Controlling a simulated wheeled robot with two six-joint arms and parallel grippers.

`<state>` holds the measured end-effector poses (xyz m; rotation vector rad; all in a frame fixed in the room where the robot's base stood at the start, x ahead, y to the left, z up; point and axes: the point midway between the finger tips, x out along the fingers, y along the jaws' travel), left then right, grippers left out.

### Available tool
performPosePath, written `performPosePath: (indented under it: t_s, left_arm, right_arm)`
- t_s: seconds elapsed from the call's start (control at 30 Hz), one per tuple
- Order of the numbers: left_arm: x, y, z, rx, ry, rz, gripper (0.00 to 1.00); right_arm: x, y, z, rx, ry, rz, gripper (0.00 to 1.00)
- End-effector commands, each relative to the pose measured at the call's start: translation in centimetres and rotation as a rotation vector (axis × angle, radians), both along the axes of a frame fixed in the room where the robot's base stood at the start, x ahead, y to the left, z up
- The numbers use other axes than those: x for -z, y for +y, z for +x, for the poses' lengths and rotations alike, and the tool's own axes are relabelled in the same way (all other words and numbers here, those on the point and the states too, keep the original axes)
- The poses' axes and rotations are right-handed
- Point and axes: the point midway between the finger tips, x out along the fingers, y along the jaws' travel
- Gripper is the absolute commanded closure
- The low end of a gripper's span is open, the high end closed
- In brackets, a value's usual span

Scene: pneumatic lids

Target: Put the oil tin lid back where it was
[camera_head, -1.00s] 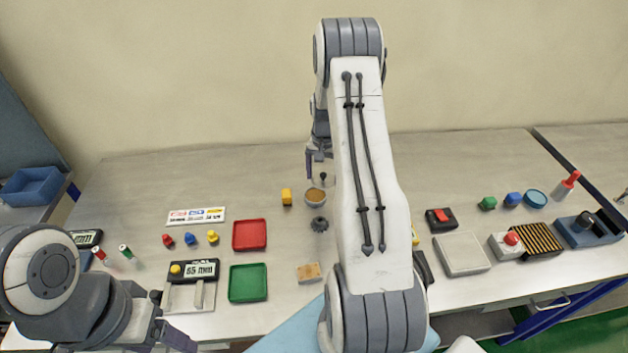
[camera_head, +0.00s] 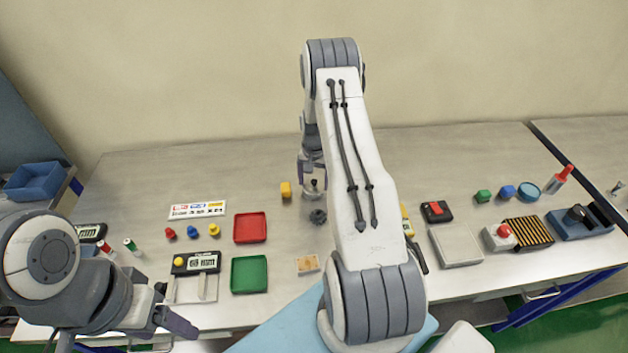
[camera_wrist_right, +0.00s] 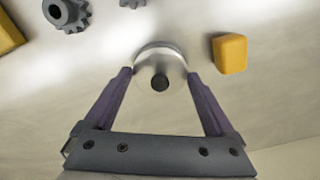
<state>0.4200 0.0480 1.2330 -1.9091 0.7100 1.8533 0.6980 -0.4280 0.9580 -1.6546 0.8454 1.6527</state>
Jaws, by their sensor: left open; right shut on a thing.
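The oil tin (camera_head: 313,194) stands on the bench left of my right arm. Its lid (camera_wrist_right: 148,66), round and silver with a black knob, shows in the right wrist view between my right gripper's fingers (camera_wrist_right: 159,80). My right gripper (camera_head: 312,183) is shut on the lid, over the tin in the head view. The tin's brown inside no longer shows. Whether the lid rests fully on the rim, I cannot tell. My left gripper (camera_head: 174,316) is open and empty at the bench's front left.
A yellow block (camera_wrist_right: 230,53) stands close beside the lid; it also shows in the head view (camera_head: 286,190). A dark gear (camera_head: 318,217) lies just in front of the tin. Red (camera_head: 250,228) and green (camera_head: 249,274) trays lie to the left. Bare bench lies behind the tin.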

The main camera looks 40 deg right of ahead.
Motion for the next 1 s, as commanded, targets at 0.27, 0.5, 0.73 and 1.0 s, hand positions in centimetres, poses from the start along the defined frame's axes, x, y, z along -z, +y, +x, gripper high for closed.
performPosePath:
  t_s: [0.27, 0.5, 0.73, 1.0]
  left_arm:
    - [0.2, 0.0, 0.0, -0.001, 0.0, 0.0, 0.31]
    - [-0.8, 0.0, 0.0, 0.0, 0.0, 0.0, 0.31]
    - [1.9, 0.0, 0.0, -0.003, 0.0, 0.0, 0.31]
    - [3.9, 0.0, 0.0, -0.007, 0.001, 0.0, 0.31]
  right_arm:
    - [0.3, 0.0, 0.0, 0.0, 0.0, 0.0, 0.0]
    - [-0.8, 0.0, 0.0, 0.0, 0.0, 0.0, 0.0]
    - [-4.3, -0.1, 0.1, 0.0, -0.005, -0.003, 0.0]
    - [-9.9, 0.0, 0.1, 0.0, -0.004, -0.002, 0.0]
